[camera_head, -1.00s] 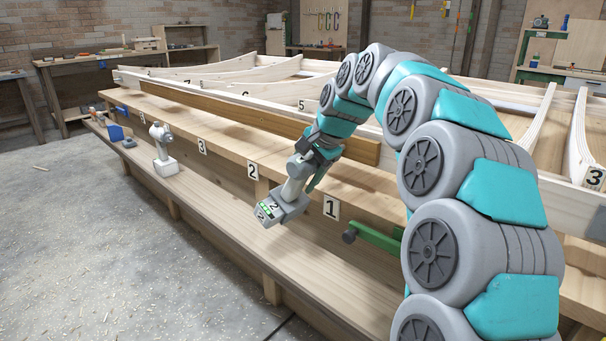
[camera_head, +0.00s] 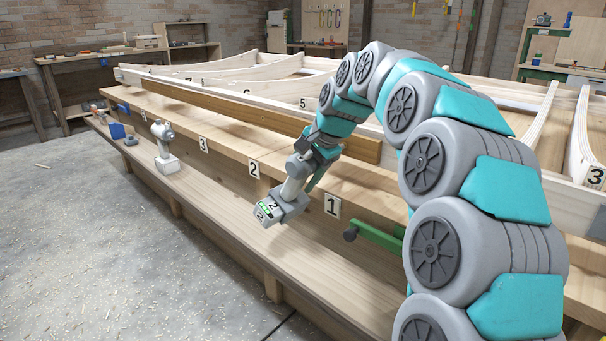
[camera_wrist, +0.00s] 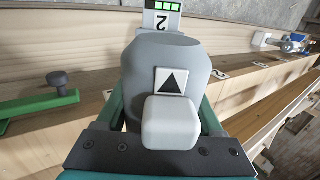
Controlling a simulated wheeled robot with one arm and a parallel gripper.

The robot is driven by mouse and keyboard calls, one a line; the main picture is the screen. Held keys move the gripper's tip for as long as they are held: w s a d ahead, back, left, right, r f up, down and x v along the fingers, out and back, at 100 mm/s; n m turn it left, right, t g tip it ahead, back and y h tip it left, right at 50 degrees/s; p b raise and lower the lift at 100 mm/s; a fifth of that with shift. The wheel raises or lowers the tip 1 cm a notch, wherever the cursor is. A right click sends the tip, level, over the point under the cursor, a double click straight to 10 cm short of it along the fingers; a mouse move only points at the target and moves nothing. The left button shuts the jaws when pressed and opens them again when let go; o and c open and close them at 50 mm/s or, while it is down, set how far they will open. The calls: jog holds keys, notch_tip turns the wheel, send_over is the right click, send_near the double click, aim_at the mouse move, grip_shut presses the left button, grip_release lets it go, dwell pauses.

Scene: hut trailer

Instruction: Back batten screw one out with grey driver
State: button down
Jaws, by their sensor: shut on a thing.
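My gripper (camera_head: 314,150) is shut on the grey driver (camera_head: 292,186), which hangs in front of the bench edge near labels 1 and 2. The driver's base carries a label 2 and green lights. In the wrist view the grey driver (camera_wrist: 163,65) fills the middle between my fingers, with a black triangle mark facing the camera. The brown batten (camera_head: 250,122) lies along the white frame, behind and beside my gripper. I cannot make out its screws or the driver's tip.
A second, pale driver (camera_head: 162,138) stands on a white block on the lower shelf (camera_head: 235,218). A green clamp (camera_head: 378,238) juts from the bench front at right. The floor at left is clear apart from shavings.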

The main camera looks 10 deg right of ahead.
jog(key=shift+w+d+r, duration=0.1)
jog(key=shift+w+d, duration=0.1)
jog(key=shift+d, duration=0.05)
dwell(1.3)
jog(key=shift+a, duration=0.1)
jog(key=shift+s+a, duration=0.95)
jog(key=shift+a, duration=0.15)
jog(key=s, duration=0.8)
jog(key=shift+d+b, duration=0.4)
jog(key=shift+b, duration=0.05)
